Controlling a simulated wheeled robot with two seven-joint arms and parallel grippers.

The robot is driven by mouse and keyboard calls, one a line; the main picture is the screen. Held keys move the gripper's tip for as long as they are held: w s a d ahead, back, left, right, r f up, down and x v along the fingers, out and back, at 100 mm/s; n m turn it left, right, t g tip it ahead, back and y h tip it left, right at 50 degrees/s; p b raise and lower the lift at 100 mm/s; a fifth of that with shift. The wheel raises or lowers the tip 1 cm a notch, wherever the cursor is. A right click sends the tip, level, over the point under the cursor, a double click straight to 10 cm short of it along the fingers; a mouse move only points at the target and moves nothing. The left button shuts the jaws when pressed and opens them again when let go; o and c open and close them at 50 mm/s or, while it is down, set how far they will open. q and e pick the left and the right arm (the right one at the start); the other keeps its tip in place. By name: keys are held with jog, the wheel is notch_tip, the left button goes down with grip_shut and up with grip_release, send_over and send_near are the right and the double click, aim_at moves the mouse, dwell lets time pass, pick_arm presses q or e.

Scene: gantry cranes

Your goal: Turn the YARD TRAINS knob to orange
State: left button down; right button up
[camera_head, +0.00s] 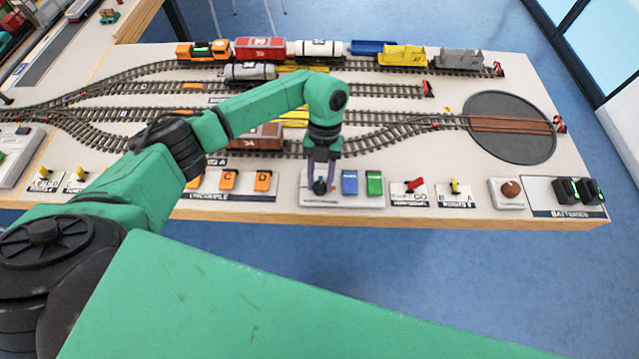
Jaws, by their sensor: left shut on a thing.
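My left gripper (322,179) reaches down over a pale control panel (343,202) near the table's front edge. It is shut on a dark round knob (320,188) at the panel's left end. The fingers stand on both sides of the knob and hide part of it. The label under it is too small to read, and I cannot tell which colour the knob points to. A blue button (350,183) and a green button (374,184) sit on the same panel to its right. My right gripper is not in view.
Orange switches (229,180) stand left of the panel. A red lever (415,185), a yellow lever (455,186), a brown dome button (511,189) and a battery box (566,191) stand to the right. Tracks with wagons (260,48) and a turntable (500,150) lie behind.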

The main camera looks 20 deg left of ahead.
pick_arm(q)
jog(key=m+y+b, duration=0.1)
jog(key=m+b, duration=0.1)
jog(key=m, duration=0.1)
jog(key=m+y+b, duration=0.1)
jog(key=m+b, duration=0.1)
jog(key=m, duration=0.1)
jog(key=shift+d+f+t+y+b, duration=0.2)
jog(key=shift+t+y+b, duration=0.1)
jog(key=shift+b, duration=0.1)
jog(key=m+y+b, duration=0.1)
jog(key=m+b, duration=0.1)
jog(key=m, duration=0.1)
jog(key=shift+s+m+t, duration=0.1)
jog(key=shift+m+t, duration=0.2)
jog(key=shift+m, duration=0.1)
jog(key=shift+d+r+m+t+y+b, duration=0.15)
jog(key=shift+m+t+y+b, duration=0.25)
jog(key=shift+m+b, duration=0.7)
jog(key=shift+m, duration=0.3)
jog(key=shift+c, duration=2.3)
grip_release()
jog(key=shift+r, duration=0.15)
